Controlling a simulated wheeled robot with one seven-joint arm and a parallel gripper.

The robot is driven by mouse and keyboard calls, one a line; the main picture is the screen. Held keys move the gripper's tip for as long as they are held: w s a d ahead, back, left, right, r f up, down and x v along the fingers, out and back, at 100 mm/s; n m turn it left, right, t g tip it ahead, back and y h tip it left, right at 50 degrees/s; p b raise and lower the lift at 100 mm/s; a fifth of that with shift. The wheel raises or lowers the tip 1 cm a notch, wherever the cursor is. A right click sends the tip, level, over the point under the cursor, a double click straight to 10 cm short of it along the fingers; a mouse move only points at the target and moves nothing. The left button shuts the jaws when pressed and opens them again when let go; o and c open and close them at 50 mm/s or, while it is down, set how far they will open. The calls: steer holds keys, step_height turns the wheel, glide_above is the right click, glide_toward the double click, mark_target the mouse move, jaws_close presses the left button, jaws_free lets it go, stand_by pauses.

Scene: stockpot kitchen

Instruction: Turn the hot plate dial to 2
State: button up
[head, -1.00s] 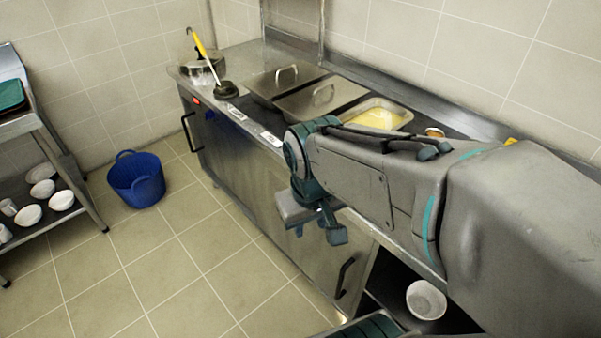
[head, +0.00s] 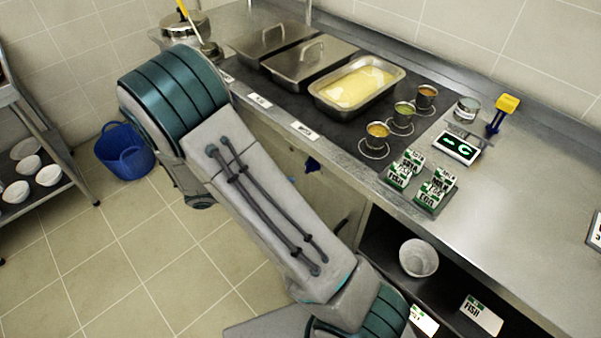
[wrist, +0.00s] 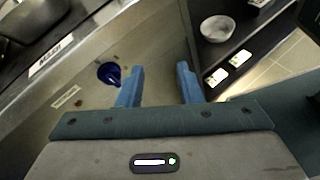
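A blue dial (head: 312,163) sits on the steel front panel under the hot plate (head: 350,138). The dial also shows in the wrist view (wrist: 109,74), left of my gripper (wrist: 158,84). Its setting and any numbers around it are too small to read. My gripper's two blue fingers are apart with nothing between them. They are near the panel, to the right of the dial and not around it. In the head view my arm hides most of the gripper.
Lidded pans (head: 310,62) and a tray of yellow food (head: 355,86) stand on the counter. A white bowl (head: 418,258) sits on the open shelf below.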

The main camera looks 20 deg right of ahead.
mark_target(310, 167)
steer(key=w+a+f+n+t+h, duration=0.3)
steer(key=w+a+f+n+t, duration=0.15)
steer(key=f+n+t, duration=0.3)
steer(key=p+x, duration=0.1)
steer(key=x, duration=1.3)
steer(key=shift+f+n, duration=0.25)
steer(key=shift+n, duration=0.1)
jaws_close()
